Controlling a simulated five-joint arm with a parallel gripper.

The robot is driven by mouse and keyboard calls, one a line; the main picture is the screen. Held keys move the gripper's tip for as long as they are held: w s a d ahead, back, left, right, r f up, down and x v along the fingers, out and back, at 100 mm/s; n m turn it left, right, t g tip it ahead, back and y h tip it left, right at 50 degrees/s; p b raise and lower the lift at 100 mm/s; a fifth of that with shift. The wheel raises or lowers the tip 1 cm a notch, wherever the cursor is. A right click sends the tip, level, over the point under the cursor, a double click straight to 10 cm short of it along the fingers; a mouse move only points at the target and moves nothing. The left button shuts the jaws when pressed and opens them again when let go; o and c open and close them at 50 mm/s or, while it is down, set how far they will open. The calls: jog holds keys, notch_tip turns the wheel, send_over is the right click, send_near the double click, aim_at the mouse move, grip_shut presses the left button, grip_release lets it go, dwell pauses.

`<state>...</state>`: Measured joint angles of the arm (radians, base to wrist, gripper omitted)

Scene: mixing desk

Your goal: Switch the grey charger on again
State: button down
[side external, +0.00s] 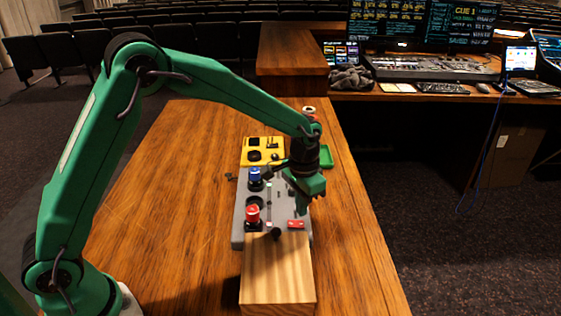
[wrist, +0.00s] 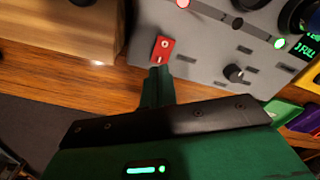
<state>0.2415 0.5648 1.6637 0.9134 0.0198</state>
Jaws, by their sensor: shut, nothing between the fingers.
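The grey charger (side external: 240,226) is a flat grey box on the wooden desk, and its grey top also fills the upper right of the wrist view (wrist: 205,50). A small red rocker switch (side external: 296,224) sits near its front right corner. In the wrist view the rocker (wrist: 163,49) lies just beyond my fingertips; which side is pressed is unclear. My gripper (side external: 307,207) is shut and empty, pointing down beside the rocker. Its green fingers (wrist: 157,82) are together at the rocker's near edge; I cannot tell whether they touch. A red lamp (wrist: 183,3) and a green lamp (wrist: 279,43) glow on the panel.
A light wooden block (side external: 278,272) stands against the charger's front. A red button (side external: 252,214) and a blue knob (side external: 256,176) rise from the panel's left side. A yellow device (side external: 263,145) and a green item (side external: 326,156) lie behind. The desk's left side is clear.

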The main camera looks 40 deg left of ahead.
aim_at(299, 223)
jog(key=shift+r, duration=1.8)
jog(key=shift+r, duration=0.1)
jog(key=s+a+r+n+t, duration=0.1)
jog(key=s+a+r, duration=0.2)
jog(key=s+r, duration=0.25)
jog(key=s+a+r+t, duration=0.2)
jog(key=s+a+r, duration=0.2)
jog(key=s+r, duration=0.15)
jog(key=s+a+r+n+t, duration=0.1)
jog(key=s+a, duration=0.1)
jog(key=s, duration=0.5)
jog(key=s+a+r+n+t, duration=0.1)
jog(key=s+a, duration=0.1)
jog(key=s, duration=0.5)
jog(key=shift+s+a+r+t, duration=0.25)
jog(key=shift+a+t, duration=0.05)
jog(key=shift+a, duration=0.1)
